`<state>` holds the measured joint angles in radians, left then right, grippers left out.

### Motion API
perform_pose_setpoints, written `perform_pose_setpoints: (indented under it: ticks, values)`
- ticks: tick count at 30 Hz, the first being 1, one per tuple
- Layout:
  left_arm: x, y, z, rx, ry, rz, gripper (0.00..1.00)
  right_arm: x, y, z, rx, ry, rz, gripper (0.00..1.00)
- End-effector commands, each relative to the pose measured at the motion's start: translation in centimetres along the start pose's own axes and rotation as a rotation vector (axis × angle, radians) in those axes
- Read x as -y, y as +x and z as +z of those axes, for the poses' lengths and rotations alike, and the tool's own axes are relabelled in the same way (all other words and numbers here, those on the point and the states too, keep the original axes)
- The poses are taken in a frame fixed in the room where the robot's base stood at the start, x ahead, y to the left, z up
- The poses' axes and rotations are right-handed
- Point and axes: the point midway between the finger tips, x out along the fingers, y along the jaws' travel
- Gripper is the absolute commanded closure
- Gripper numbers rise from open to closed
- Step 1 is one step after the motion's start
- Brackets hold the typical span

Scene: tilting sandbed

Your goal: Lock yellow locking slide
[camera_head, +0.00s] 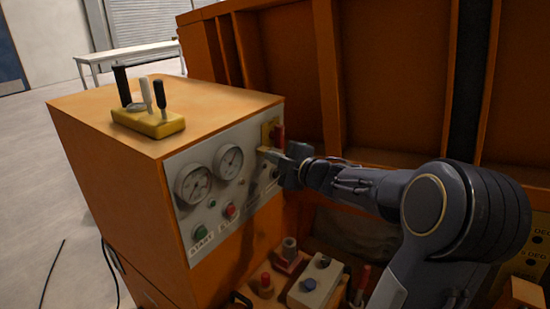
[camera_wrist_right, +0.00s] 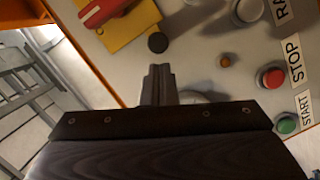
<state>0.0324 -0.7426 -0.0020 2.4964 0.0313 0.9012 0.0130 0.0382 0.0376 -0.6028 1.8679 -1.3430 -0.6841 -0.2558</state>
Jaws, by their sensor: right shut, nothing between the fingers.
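A yellow piece (camera_head: 266,134), which looks like the locking slide, is at the right end of the grey control panel (camera_head: 249,134), with a red handle (camera_head: 279,134) beside it. In the right wrist view the yellow piece (camera_wrist_right: 133,30) is at the top, with the red handle (camera_wrist_right: 100,12) across it and a dark round knob (camera_wrist_right: 158,42) at its lower corner. My right gripper (camera_head: 264,151) is shut and empty just below the yellow piece. In the wrist view its fingertips (camera_wrist_right: 158,72) point at the panel below the dark knob. Contact cannot be told. My left gripper is out of view.
The panel also carries two gauges (camera_head: 194,184), a green START button (camera_head: 201,231) and a red STOP button (camera_head: 231,210). A yellow block with levers (camera_head: 148,121) stands on the orange cabinet's top. Controls (camera_head: 310,286) sit low in front. An orange framed wall (camera_head: 400,80) rises behind.

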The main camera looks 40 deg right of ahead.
Motion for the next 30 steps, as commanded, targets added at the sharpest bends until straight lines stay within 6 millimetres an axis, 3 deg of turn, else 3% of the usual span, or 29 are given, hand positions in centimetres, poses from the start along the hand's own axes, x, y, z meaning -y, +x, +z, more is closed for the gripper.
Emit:
perform_pose_setpoints:
  ticks: [13,21,30]
  values:
    - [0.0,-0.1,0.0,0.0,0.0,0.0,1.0,-0.1,0.1,0.6,0.0,0.0,0.001,1.0]
    - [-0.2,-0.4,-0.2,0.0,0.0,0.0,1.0,-1.6,0.8,3.6,0.003,0.0,0.0,1.0]
    - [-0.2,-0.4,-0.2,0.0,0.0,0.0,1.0,-1.6,0.8,3.7,0.002,0.0,0.0,1.0]
